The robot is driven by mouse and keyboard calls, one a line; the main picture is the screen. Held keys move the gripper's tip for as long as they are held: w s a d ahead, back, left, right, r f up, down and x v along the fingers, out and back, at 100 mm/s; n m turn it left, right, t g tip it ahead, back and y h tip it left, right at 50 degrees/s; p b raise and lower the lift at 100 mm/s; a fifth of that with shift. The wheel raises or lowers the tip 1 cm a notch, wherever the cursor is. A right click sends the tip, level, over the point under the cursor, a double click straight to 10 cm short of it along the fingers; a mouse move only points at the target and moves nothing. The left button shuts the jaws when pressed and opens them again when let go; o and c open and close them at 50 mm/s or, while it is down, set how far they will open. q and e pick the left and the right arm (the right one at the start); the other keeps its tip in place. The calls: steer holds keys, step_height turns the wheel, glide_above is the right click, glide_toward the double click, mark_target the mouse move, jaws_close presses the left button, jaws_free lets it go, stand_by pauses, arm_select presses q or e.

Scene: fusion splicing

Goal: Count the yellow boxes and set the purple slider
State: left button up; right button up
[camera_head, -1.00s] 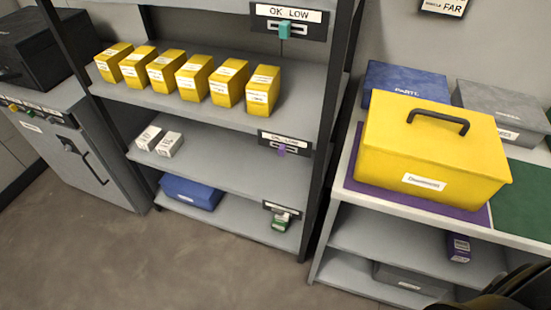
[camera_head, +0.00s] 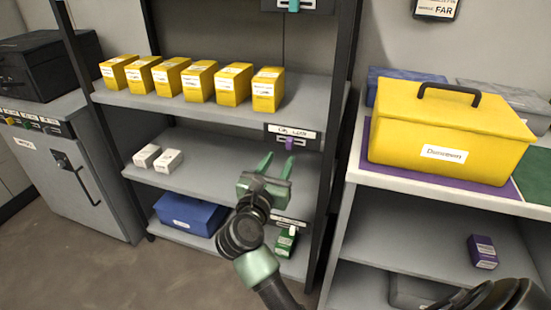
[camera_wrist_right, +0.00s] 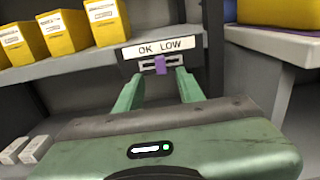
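Several yellow boxes (camera_head: 233,85) stand in a row on the upper shelf; some also show in the right wrist view (camera_wrist_right: 62,33). Below that shelf's right end is an "OK LOW" plate (camera_head: 292,130). Its purple slider (camera_head: 290,144) sits near the middle of the slot, between the two words, in the right wrist view (camera_wrist_right: 160,64). My right gripper (camera_head: 278,163) is open and empty, pointing at the plate. In the right wrist view its green fingers (camera_wrist_right: 159,80) are spread to either side below the slider; I cannot tell any contact. My left gripper is not in view.
Two small white boxes (camera_head: 158,159) and a blue bin (camera_head: 188,214) are on the lower shelves. A dark shelf post (camera_head: 334,140) stands close right of the plate. A large yellow case (camera_head: 450,135) sits on the right-hand bench. A teal slider (camera_head: 294,6) is above.

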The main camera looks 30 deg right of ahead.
mark_target(288, 145)
steer(key=x, duration=0.7)
steer(key=shift+w+d, duration=0.2)
steer(key=shift+d, duration=0.05)
jaws_close()
stand_by(1.1)
